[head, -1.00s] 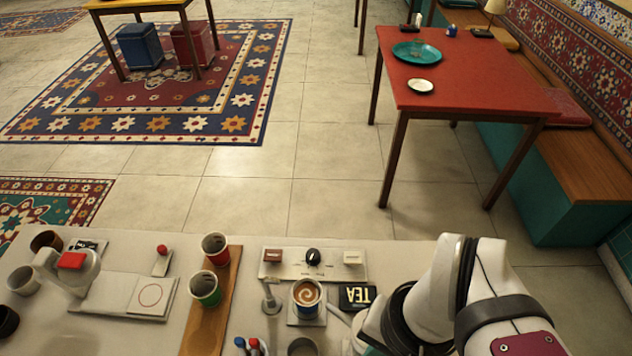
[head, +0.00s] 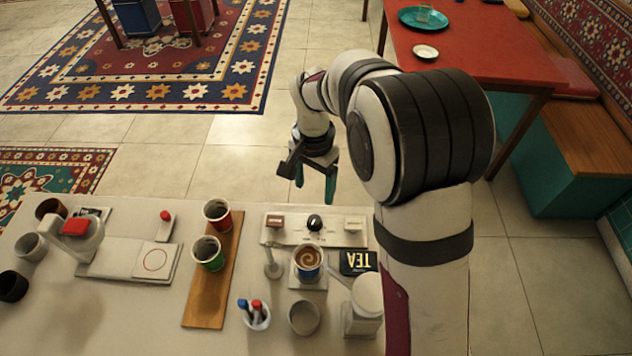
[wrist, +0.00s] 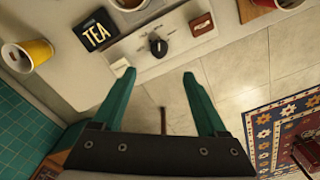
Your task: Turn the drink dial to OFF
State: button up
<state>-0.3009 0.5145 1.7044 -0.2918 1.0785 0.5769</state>
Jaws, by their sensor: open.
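The drink dial is a black knob (head: 314,222) on a pale panel (head: 338,233) at the back edge of the counter. A brown block (head: 275,221) and a cream block (head: 352,224) sit on the panel to either side of it. The dial also shows in the wrist view (wrist: 158,46), with a white mark on it and small marks on the panel around it; I cannot read them. My gripper (head: 315,190), with green fingers, hangs open and empty above and beyond the panel. In the wrist view its fingers (wrist: 160,88) are apart, and the dial lies past their tips.
A cup of coffee (head: 307,258) stands in front of the panel beside a black TEA sign (head: 357,262). A red cup (head: 217,214) and a green cup (head: 208,253) stand on a wooden board (head: 207,300) to the left. A red table (head: 470,60) stands behind.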

aim_at(315, 219)
notch_tip(315, 219, down, 12)
jog(key=shift+f, duration=0.1)
grip_shut()
dwell(0.4)
